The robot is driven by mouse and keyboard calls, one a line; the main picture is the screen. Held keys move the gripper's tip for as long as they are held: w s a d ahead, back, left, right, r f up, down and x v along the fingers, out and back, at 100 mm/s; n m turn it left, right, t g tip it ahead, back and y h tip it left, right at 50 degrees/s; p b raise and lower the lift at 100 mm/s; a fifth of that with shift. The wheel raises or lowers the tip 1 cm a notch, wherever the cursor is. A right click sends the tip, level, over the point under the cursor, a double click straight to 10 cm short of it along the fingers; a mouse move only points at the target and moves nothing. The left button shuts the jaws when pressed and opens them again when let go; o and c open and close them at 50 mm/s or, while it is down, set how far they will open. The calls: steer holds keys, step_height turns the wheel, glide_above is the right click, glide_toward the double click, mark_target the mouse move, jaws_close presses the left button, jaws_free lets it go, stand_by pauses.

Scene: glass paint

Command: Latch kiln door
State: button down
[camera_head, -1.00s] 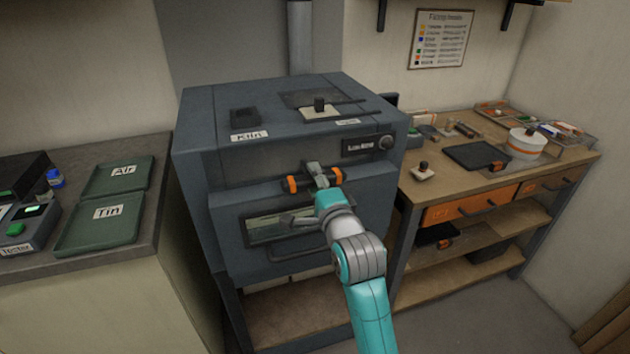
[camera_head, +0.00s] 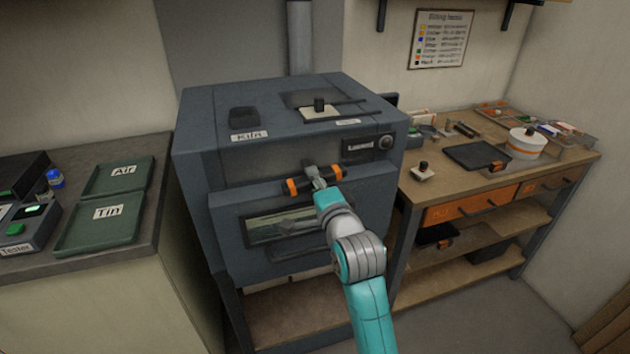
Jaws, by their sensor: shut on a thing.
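The kiln (camera_head: 200,150) is a large dark grey box, labelled "Kiln" on top. Its door (camera_head: 225,225) is the front panel with a window (camera_head: 275,227). A dark bar with orange ends (camera_head: 292,187) lies across the upper door, tilted slightly up to the right. My gripper (camera_head: 318,180) is at the middle of this bar, shut on it as far as I can see. My wrist and arm hide part of the window and the door's right side. I cannot make out a separate latch or whether the door is fully closed.
A workbench (camera_head: 440,185) with drawers, a dark tray (camera_head: 475,157) and a white pot (camera_head: 527,143) stands at right. A counter (camera_head: 60,255) with green trays (camera_head: 100,222) is at left. A small block (camera_head: 319,105) sits on the kiln top.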

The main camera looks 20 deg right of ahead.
steer(key=shift+n, duration=0.5)
steer(key=c, duration=1)
jaws_free()
steer(key=shift+o, duration=0.2)
steer(key=s, duration=1.2)
